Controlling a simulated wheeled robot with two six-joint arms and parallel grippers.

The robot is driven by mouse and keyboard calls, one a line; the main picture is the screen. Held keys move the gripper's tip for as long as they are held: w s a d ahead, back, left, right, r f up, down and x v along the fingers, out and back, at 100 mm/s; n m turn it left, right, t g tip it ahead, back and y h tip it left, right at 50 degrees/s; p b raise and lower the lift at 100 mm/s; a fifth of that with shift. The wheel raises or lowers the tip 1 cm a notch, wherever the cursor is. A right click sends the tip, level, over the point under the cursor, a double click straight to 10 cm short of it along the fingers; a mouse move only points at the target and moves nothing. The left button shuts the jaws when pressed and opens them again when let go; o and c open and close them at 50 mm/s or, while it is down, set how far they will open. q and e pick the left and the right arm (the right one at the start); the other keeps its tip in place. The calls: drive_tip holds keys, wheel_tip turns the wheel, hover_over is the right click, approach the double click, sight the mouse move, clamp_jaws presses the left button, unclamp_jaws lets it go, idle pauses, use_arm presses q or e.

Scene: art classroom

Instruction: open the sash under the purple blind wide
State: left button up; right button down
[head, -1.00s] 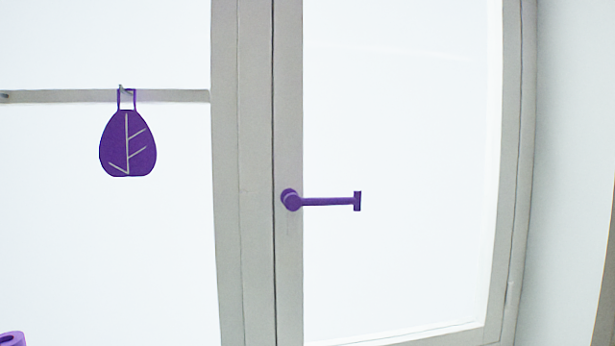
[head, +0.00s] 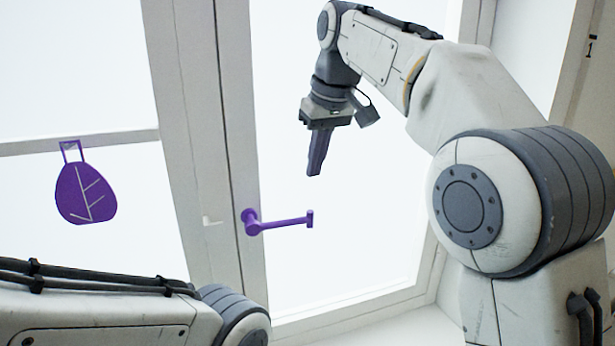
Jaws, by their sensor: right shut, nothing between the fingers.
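The window sash (head: 262,290) has a pale grey frame around a bright pane. Its purple handle (head: 285,223) sits on the left stile and points right, roughly level in the picture. The sash looks closed against the frame beside it. My right gripper (head: 315,172) is shut and empty, pointing down in front of the pane. In the picture it is above the handle's free end and apart from it. My left arm shows at the bottom left, but its gripper is out of view. No purple blind shows.
A purple leaf-shaped hanging (head: 86,195) hangs at the rail (head: 100,142) left of the sash. A pale sill (head: 400,328) runs below the window.

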sight(306, 200)
drive_tip(key=x, duration=0.9)
drive_tip(key=shift+w+f, duration=0.2)
drive_tip(key=shift+f, duration=0.1)
